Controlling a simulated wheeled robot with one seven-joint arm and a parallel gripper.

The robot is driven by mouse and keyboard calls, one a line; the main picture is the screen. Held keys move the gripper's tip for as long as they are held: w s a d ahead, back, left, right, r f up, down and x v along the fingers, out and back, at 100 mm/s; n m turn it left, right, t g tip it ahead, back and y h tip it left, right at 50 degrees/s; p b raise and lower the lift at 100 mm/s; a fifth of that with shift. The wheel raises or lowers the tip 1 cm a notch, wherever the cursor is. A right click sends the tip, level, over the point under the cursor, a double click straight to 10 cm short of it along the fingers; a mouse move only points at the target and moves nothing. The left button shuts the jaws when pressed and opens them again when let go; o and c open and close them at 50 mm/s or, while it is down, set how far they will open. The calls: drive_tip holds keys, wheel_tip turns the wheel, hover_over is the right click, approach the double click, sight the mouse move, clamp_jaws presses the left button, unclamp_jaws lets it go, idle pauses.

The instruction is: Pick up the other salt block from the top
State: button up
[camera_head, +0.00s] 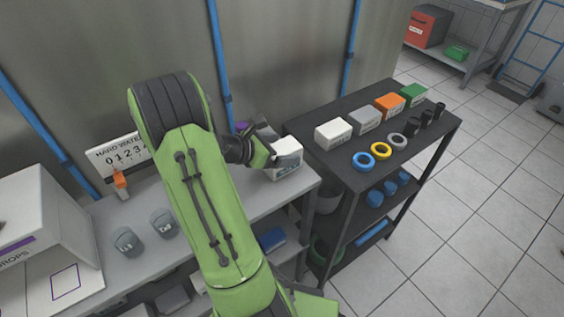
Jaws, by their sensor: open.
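Whether a finger touches the block, I cannot tell. The gripper is apart from the cart's white block. The frame does not make clear which blocks are salt.
A grey block (365,120), an orange block (389,105) and a green block (413,94) line the cart top. Blue (363,161), yellow (381,151) and grey (398,141) rings lie in front. A hard water sign (112,156) and two grey pieces (127,241) stand left on the bench.

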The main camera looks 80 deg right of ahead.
drive_tip(key=shift+s+d+f, duration=0.3)
drive_tip(key=shift+d, duration=0.1)
drive_tip(key=shift+r, duration=0.15)
clamp_jaws()
